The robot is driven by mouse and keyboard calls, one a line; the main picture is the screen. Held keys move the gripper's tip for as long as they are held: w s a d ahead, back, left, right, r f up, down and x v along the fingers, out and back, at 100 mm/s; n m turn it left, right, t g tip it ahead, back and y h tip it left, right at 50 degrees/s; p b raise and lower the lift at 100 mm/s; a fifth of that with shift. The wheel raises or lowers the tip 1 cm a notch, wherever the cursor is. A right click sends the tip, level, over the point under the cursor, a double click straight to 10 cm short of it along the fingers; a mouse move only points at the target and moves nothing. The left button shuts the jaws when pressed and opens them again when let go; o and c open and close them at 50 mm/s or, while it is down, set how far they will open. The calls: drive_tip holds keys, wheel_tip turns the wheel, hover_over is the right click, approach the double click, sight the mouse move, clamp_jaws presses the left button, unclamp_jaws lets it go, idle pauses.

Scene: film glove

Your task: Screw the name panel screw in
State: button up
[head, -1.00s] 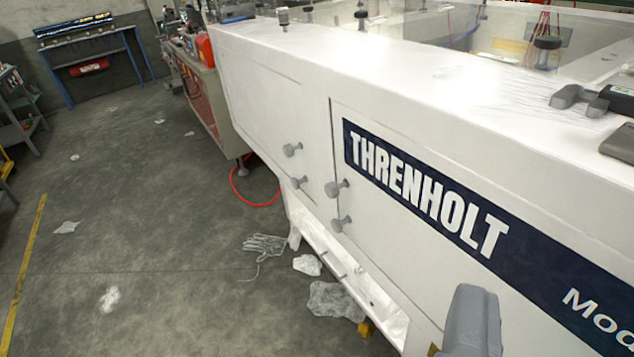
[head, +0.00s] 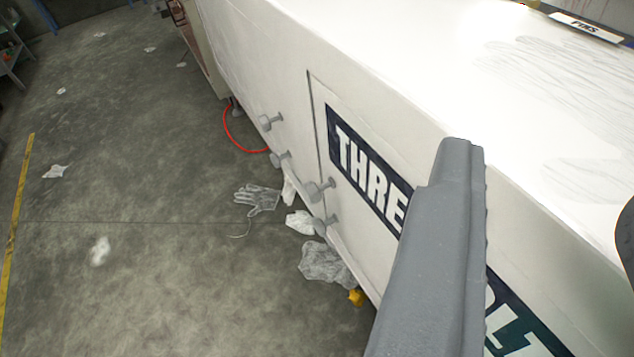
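The white name panel (head: 335,235) has a dark blue strip (head: 375,175) with white letters, partly hidden by my gripper. Two grey knob-headed screws, an upper one (head: 318,189) and a lower one (head: 324,225), stick out near its left edge. I cannot tell which is the name panel screw. Two similar screws (head: 270,121) (head: 280,159) stand out on the panel to the left. One grey finger of my gripper (head: 450,190) crosses the lettering, right of the screws and apart from them in the picture. Whether the gripper is open is not clear.
The white machine top (head: 430,60) spans the upper right, with a dark edge of something (head: 627,240) at the right border. A labelled tray (head: 588,27) is at the back. A glove (head: 258,198), crumpled film (head: 325,263) and red hose (head: 238,135) lie on the floor.

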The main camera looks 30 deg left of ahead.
drive_tip(key=o, duration=0.4)
drive_tip(key=shift+w, duration=0.1)
drive_tip(key=shift+c, duration=0.2)
drive_tip(key=shift+o, duration=0.2)
drive_tip(key=shift+w+a, duration=0.25)
drive_tip(key=shift+a, duration=0.05)
drive_tip(key=w+a+f+n+y+p, duration=0.2)
drive_tip(key=w+a+f+n+p, duration=0.2)
drive_tip(key=w+a+p, duration=0.45)
drive_tip(key=w+a+f+n+y+p, duration=0.2)
drive_tip(key=w+a+f+n+p, duration=0.25)
drive_tip(key=w+a, duration=0.55)
drive_tip(key=w+a+f+n+g+h+p, duration=0.1)
drive_tip(key=a+f+n+h+p, duration=0.15)
drive_tip(key=a+f+p, duration=0.65)
drive_tip(key=n+h+p, duration=0.7)
drive_tip(key=n+p, duration=0.3)
approach(307, 196)
drive_tip(key=x, duration=1.1)
drive_tip(key=shift+w+p, duration=0.1)
drive_tip(key=shift+p, duration=0.2)
